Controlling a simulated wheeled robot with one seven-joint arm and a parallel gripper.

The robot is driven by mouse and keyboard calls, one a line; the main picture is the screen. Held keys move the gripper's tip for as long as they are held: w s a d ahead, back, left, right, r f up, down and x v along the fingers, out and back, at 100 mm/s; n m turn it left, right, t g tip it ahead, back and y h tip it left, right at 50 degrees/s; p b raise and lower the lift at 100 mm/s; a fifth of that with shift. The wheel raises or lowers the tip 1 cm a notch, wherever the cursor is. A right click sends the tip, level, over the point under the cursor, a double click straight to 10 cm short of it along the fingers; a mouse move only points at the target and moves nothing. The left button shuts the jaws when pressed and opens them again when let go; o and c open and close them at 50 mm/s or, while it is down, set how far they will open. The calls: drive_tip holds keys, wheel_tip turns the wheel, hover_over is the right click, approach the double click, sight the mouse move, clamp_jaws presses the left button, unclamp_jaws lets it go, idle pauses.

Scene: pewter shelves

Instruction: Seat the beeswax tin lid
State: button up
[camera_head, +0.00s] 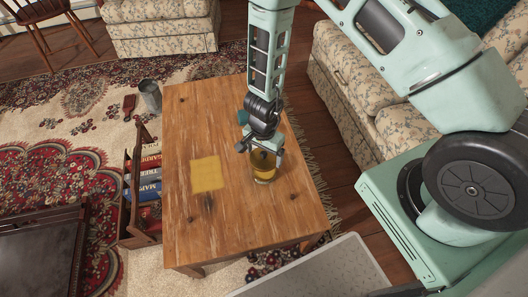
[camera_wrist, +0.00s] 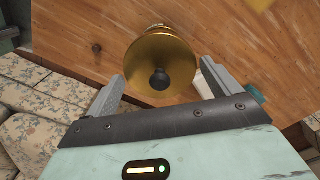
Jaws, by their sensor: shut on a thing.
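The lid (camera_wrist: 178,58) is a round brass-gold disc with a dark knob at its middle, seen from above in the wrist view. The lid mostly hides the tin in the wrist view. I cannot tell whether the lid touches the tin's rim or is level on it.
The wooden table (camera_head: 215,120) has a yellow square cloth (camera_head: 207,174) left of the tin. A wooden rack of books (camera_head: 146,190) stands at the table's left side, and a grey metal can (camera_head: 150,96) stands on the floor. A patterned sofa (camera_head: 345,75) is at the right. Much of the tabletop is clear.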

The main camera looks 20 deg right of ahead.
drive_tip(key=shift+w+d+f, duration=0.1)
drive_tip(key=shift+w+d, duration=0.1)
wheel_tip(320, 180, down, 6)
drive_tip(key=b, duration=0.6)
drive_tip(key=shift+r, duration=0.25)
drive_tip(key=shift+f+b, duration=0.4)
drive_tip(key=shift+f, duration=0.05)
drive_tip(key=shift+f, duration=0.6)
idle(2.0)
drive_tip(key=o, duration=0.7)
drive_tip(key=shift+r, duration=0.1)
drive_tip(key=shift+r+p, duration=3.45)
drive_tip(key=shift+p, duration=0.5)
